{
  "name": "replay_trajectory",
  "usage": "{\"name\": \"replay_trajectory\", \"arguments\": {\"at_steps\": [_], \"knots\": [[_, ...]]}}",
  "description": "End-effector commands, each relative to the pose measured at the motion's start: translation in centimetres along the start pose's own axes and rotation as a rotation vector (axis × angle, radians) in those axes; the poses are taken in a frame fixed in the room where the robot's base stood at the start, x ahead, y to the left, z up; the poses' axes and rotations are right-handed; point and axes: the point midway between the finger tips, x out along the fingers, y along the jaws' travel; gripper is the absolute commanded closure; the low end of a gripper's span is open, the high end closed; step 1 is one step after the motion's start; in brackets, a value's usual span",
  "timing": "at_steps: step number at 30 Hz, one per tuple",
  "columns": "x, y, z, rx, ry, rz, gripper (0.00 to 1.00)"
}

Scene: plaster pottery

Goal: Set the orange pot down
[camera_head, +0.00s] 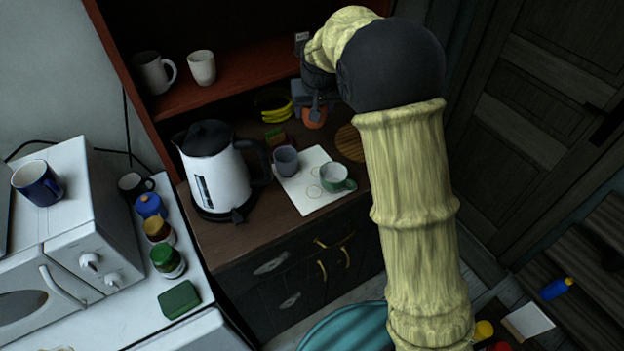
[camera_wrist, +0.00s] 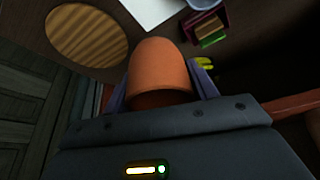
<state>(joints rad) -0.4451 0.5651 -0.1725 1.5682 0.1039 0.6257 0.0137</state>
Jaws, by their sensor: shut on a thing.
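The orange pot (camera_head: 314,118) is small and partly hidden by my gripper in the head view. In the wrist view the orange pot (camera_wrist: 162,65) sits between my two fingers, its dark open end towards the camera. My gripper (camera_head: 315,103) is shut on the pot, over the back of the brown counter. The fingers of my gripper (camera_wrist: 160,88) show on either side of the pot in the wrist view. I cannot tell whether the pot touches the counter.
A round wooden board (camera_head: 350,144) lies right of the pot. In front are a white sheet (camera_head: 308,200), a grey cup (camera_head: 286,161) and a green cup (camera_head: 335,178). A white kettle (camera_head: 212,175) stands further left. A red shelf (camera_head: 225,82) is behind.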

Motion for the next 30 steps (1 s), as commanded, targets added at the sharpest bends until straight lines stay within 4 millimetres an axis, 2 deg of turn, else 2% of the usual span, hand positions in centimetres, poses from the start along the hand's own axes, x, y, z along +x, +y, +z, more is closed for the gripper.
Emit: {"name": "replay_trajectory", "arguments": {"at_steps": [1,8,23,30], "knots": [[1.1,0.0,0.5,0.000,0.000,0.000,0.67],[3.6,0.2,1.5,0.003,0.001,0.001,0.67],[4.2,0.3,1.7,0.005,-0.002,0.002,0.67],[7.9,0.3,3.3,0.004,-0.005,0.002,0.67]]}}
